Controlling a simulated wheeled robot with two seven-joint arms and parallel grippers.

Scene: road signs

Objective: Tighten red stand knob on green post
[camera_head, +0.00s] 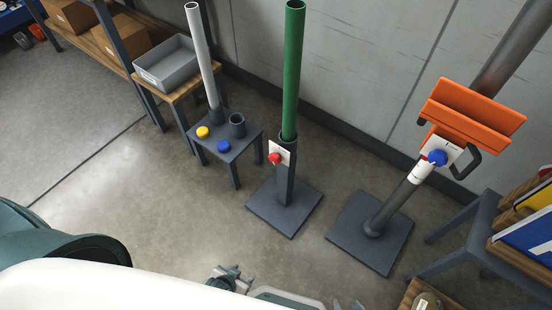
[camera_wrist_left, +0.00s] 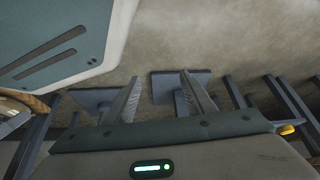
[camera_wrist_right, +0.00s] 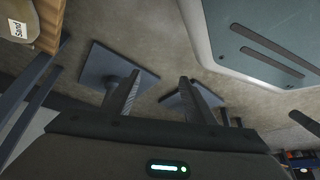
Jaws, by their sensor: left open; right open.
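The green post (camera_head: 292,70) stands upright in a dark grey stand (camera_head: 285,208) with a square base plate, in the middle of the head view. The red knob (camera_head: 274,158) sits on a white plate on the left side of the stand's upper part. My left gripper (camera_head: 232,275) is open and empty at the bottom of the head view, below and apart from the stand. My right gripper (camera_head: 348,306) is only partly in view at the bottom edge. The right wrist view (camera_wrist_right: 163,88) shows its fingers apart and empty. The left wrist view (camera_wrist_left: 162,90) shows spread fingers too.
A second stand (camera_head: 370,235) with a blue knob (camera_head: 437,158) and orange bracket (camera_head: 470,110) is at right. A small table (camera_head: 240,140) with yellow and blue knobs and a white post is left. A grey bin (camera_head: 168,64) sits behind. Floor before the stand is clear.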

